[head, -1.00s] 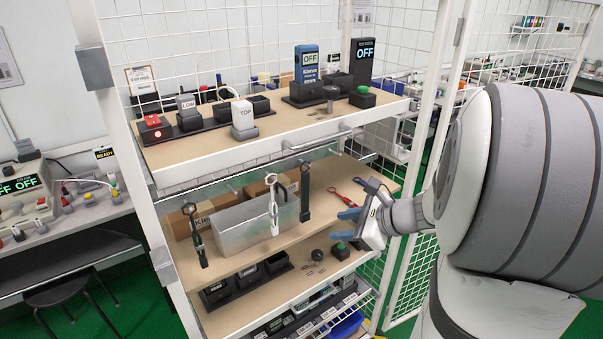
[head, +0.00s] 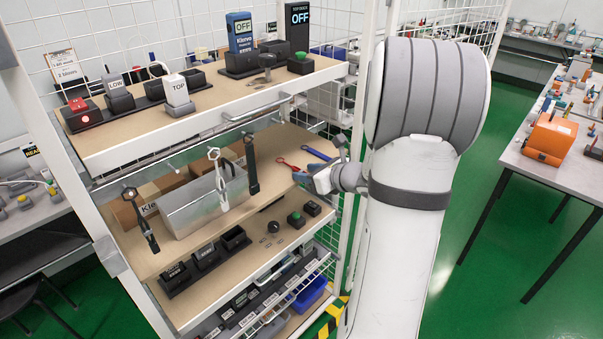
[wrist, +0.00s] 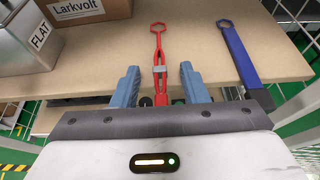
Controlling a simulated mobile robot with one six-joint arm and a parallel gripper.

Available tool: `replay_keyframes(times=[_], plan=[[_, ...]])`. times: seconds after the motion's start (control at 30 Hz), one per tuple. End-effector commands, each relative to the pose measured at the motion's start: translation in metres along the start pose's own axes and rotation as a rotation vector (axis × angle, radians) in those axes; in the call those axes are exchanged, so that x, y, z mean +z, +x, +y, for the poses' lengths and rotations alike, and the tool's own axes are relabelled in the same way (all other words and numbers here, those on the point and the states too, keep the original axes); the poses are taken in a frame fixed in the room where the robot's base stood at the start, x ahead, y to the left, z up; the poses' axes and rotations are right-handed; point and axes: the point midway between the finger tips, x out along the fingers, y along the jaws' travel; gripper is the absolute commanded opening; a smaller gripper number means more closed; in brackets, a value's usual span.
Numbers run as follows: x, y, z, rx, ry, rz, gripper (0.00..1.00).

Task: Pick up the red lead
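The red lead (wrist: 158,45) lies on the middle shelf, with a ring at its far end and a grey band across it. In the wrist view its near part runs between the two blue fingers of my gripper (wrist: 157,73). The fingers stand apart on either side of it, with a visible gap on each side. The lead also shows in the head view (head: 287,164), just beyond my gripper (head: 300,175). Its near end is partly hidden by the gripper body. I cannot tell the height of the fingertips over the shelf.
A blue lead (wrist: 238,55) lies to the right of the red one. A metal bin marked FLAT (wrist: 28,48) and a Larkvolt box (wrist: 85,10) stand to the left. Dark and white leads hang at the shelf front (head: 218,178). The upper shelf (head: 205,108) overhangs.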

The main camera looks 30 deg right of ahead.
Motion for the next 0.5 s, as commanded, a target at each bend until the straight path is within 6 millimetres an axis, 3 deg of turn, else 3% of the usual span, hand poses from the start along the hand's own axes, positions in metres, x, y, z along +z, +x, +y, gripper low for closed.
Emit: replay_keyframes(times=[0.2, 0.5], plan=[[0.0000, 0.0010, 0.0002, 0.000, -0.001, 0.000, 0.40], [0.0002, 0.0009, 0.0005, 0.001, -0.001, 0.000, 0.15]])
